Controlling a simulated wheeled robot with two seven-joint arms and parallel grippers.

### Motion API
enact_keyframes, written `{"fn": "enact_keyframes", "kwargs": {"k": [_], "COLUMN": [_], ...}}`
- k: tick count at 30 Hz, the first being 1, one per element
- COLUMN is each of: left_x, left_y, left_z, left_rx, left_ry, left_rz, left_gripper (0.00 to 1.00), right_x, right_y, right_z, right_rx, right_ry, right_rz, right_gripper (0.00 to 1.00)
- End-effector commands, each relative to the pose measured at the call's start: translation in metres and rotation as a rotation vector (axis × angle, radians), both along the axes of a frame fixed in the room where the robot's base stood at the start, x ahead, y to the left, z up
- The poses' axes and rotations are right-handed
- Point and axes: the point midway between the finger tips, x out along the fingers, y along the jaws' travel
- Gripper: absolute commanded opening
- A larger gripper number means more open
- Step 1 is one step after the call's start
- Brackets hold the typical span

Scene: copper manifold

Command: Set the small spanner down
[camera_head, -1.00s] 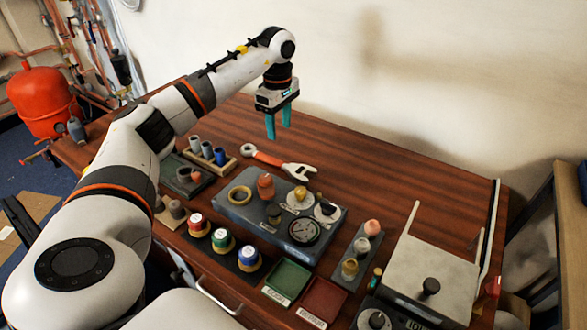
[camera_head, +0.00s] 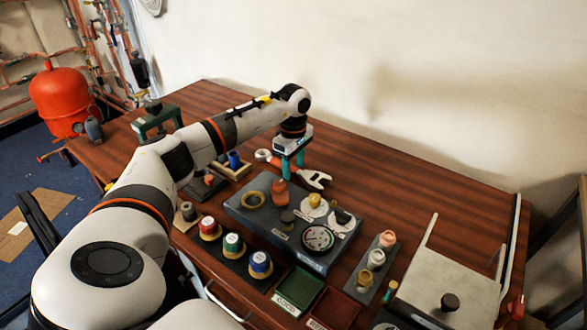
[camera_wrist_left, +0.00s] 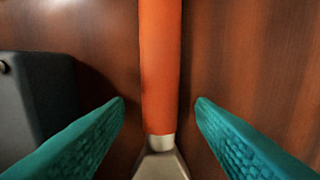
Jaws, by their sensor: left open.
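The small spanner (camera_head: 317,179), with an orange handle and pale metal ends, lies on the wooden table behind the grey block. My left gripper (camera_head: 293,171) points down at its handle, with its teal fingers open. In the left wrist view the orange handle (camera_wrist_left: 160,65) runs between the two fingers, with a gap on each side. The metal part starts near the bottom of that view. In the head view the fingers hide part of the handle. My right gripper is not in view.
A dark grey block (camera_head: 240,212) with a ring, a gauge and small parts stands in front of the spanner. Coloured pots (camera_head: 233,245), a green tray (camera_head: 298,288) and a red tray (camera_head: 337,309) are nearer. The table behind and right of the spanner is clear.

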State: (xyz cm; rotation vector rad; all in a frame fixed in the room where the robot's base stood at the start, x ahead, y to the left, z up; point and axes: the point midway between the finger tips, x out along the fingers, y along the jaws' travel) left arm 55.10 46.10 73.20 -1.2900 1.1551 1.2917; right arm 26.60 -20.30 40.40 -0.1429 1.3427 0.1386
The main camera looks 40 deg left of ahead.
Motion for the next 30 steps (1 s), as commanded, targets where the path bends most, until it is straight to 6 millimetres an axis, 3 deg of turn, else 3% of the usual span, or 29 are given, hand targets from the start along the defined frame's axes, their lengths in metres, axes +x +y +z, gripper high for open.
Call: {"fn": "enact_keyframes", "kwargs": {"k": [6,15,24,28,30], "left_x": [0.000,0.000,0.001,0.001,0.001], "left_y": [0.000,0.000,0.000,0.001,0.001], "left_z": [0.000,0.000,0.004,0.020,0.034], "left_rx": [0.000,0.000,-0.001,-0.001,0.000], "left_ry": [-0.001,-0.001,-0.003,-0.006,-0.007], "left_rz": [0.000,0.000,0.000,0.001,0.000], "left_gripper": [0.47,0.00,0.00,0.00,0.00], "right_x": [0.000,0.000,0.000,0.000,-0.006], "right_y": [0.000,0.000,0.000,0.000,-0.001], "right_z": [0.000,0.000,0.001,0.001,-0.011], "right_rx": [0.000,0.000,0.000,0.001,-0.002], "right_ry": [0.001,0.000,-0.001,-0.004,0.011], "right_rz": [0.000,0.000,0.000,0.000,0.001], "right_gripper": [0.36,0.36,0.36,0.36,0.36]}}
